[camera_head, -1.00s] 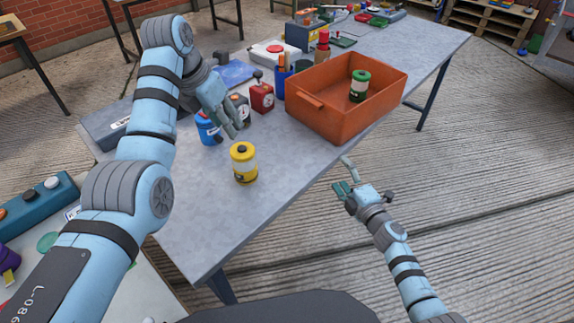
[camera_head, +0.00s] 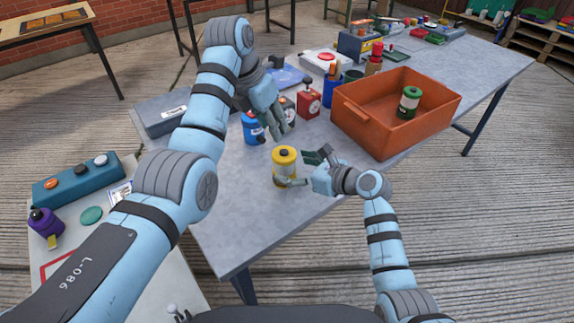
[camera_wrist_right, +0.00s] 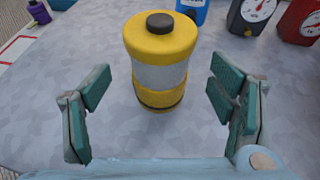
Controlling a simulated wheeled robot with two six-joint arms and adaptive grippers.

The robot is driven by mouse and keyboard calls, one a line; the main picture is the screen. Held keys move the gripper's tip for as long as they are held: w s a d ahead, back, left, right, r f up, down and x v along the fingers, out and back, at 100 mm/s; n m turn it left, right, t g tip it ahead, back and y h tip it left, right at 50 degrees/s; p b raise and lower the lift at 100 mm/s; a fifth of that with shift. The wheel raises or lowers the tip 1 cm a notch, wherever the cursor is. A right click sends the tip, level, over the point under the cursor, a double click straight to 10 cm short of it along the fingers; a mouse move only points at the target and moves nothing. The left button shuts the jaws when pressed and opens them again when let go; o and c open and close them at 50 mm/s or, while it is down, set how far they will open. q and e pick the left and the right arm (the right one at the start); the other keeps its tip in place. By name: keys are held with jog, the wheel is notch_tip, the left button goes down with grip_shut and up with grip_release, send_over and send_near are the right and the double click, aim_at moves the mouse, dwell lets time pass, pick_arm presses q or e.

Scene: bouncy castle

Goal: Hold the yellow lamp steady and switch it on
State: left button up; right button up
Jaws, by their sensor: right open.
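The yellow lamp (camera_head: 284,156) stands upright on the grey table in the head view. It has a pale band around its middle and a dark button on top. In the right wrist view the lamp (camera_wrist_right: 158,45) stands ahead, between the two finger lines. My right gripper (camera_head: 304,168) is open at the lamp's right side, with one finger reaching in front of its lower part. In the wrist view both fingers are clear of it. My left gripper (camera_head: 281,120) hangs above the table just behind the lamp, fingers pointing down and apart from the lamp; its opening is unclear.
A blue can (camera_head: 252,128), a dark gauge box and a red gauge box (camera_head: 308,100) stand behind the lamp. An orange bin (camera_head: 372,135) holding a green canister (camera_head: 409,102) is to the right. The table front left of the lamp is clear.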

aim_at(285, 166)
pick_arm(q)
jog(key=shift+d, duration=0.1)
pick_arm(e)
jog(key=x, duration=0.4)
jog(key=shift+w+a, duration=0.1)
jog(key=shift+w, duration=0.05)
jog(key=c, duration=1.4)
pick_arm(q)
grip_shut()
pick_arm(e)
jog(key=shift+f, duration=0.1)
jog(key=shift+c, duration=0.8)
pick_arm(q)
jog(key=shift+s, duration=0.1)
